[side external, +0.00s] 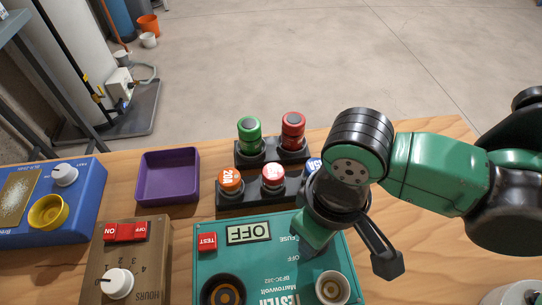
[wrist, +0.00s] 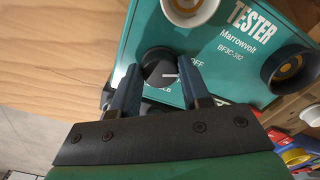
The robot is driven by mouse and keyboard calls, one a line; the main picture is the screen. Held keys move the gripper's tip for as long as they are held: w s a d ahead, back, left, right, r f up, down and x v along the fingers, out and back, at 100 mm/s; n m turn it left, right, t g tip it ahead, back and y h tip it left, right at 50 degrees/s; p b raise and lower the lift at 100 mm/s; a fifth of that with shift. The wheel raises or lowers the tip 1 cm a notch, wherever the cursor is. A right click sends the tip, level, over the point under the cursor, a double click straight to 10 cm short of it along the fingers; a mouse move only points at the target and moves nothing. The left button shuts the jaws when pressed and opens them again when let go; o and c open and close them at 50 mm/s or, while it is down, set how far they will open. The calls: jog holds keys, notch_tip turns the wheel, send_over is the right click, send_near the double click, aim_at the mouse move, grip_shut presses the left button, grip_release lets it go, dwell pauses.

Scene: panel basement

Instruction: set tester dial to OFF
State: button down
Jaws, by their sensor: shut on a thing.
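The tester (side external: 210,262) is a teal box at the front middle of the table. It also shows in the wrist view (wrist: 232,50). Its small display (side external: 248,232) reads OFF. The tester dial (wrist: 157,64) is a round black knob, partly covered by my fingers. A white mark on it points roughly rightward in the wrist view, and an OFF label is printed to its upper right. My gripper (wrist: 160,73) is shut on the dial, one finger on each side. In the side view my gripper (side external: 310,235) and wrist hide the dial.
A red TEST button (side external: 207,242) and two round sockets are on the tester. Behind it stand fuse holders (side external: 272,178) and green and red indicators (side external: 249,133). A brown timer (side external: 135,265), a blue box (side external: 85,205) and an empty purple tray (side external: 168,175) stand left.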

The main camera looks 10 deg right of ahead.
jog(key=shift+n, duration=0.3)
jog(key=shift+c, duration=2.1)
grip_release()
jog(key=shift+r, duration=2.85)
